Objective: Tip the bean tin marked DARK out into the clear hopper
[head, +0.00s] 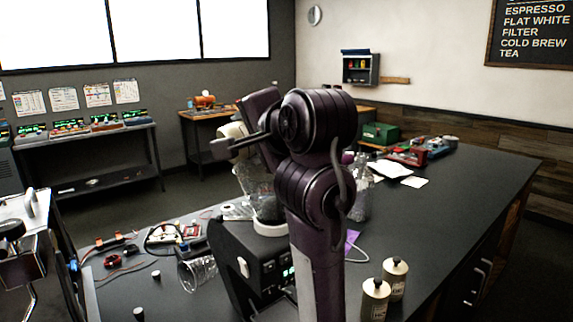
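My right arm rises through the middle of the head view and bends left at the top. Its gripper (225,147) is mostly hidden behind my own wrist. A cream tin (229,130) shows beside it, high above the counter, tilted and apparently held. Its marking is hidden. The clear hopper (253,178) is just below, on top of the black grinder (235,255), partly covered by my arm. I cannot see any beans falling. Two more cream tins with dark caps, a front one (375,300) and a rear one (395,278), stand upright on the counter. My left gripper is not seen.
The dark counter (460,190) is clear at the right. A clear jug (197,270), cables and small parts lie left of the grinder. A clear bottle (361,195) and papers (390,168) are behind my arm. A green box (380,133) stands at the back.

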